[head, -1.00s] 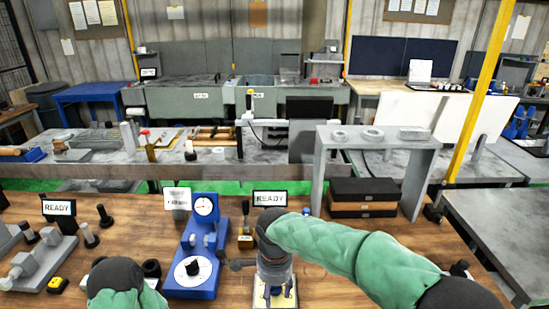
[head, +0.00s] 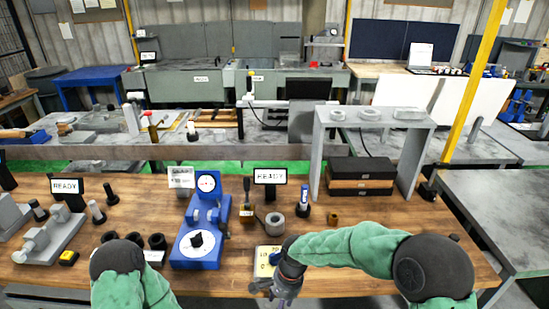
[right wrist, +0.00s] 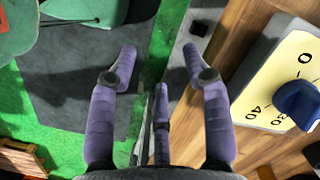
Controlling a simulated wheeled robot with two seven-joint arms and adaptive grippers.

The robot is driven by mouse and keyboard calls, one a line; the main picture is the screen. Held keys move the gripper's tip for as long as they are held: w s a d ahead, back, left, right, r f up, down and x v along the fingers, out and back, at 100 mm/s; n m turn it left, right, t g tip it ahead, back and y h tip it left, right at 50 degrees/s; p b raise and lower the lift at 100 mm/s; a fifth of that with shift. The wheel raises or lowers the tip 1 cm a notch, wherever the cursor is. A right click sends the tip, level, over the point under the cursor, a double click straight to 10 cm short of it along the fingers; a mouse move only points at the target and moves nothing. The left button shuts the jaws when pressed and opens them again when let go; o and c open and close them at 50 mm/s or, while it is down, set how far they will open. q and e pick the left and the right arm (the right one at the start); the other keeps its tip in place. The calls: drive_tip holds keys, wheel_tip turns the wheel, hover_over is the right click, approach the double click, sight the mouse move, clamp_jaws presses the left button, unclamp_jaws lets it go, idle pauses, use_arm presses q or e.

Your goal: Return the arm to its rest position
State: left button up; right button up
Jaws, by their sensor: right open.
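My right arm comes in from the right in a green sleeve. Its gripper (head: 270,290) hangs at the front edge of the wooden bench (head: 345,232). In the right wrist view the purple fingers (right wrist: 160,70) are spread apart with nothing between them, and floor shows below them. The yellow dial plate with a blue knob (right wrist: 298,102) is close to the right of the fingers, apart from them; in the head view this plate (head: 265,258) is partly hidden by my right wrist. Of my left arm only a green sleeve and dark cap show at the bottom left; its gripper is out of sight.
A blue dial gauge stand (head: 195,250) is left of the right gripper. A grey arch (head: 318,150) spans black boxes (head: 360,168) at the back.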

drive_tip(key=s+d+f+n+y, duration=0.1)
drive_tip(key=s+d+f+n, duration=0.2)
drive_tip(key=s+f, duration=0.5)
drive_tip(key=s+d+f+n+t+y, duration=0.1)
drive_tip(key=s+d+f+n, duration=0.1)
drive_tip(key=s+d+f, duration=0.3)
drive_tip(key=s+f, duration=0.4)
drive_tip(key=f, duration=0.4)
drive_tip(key=shift+n, duration=0.4)
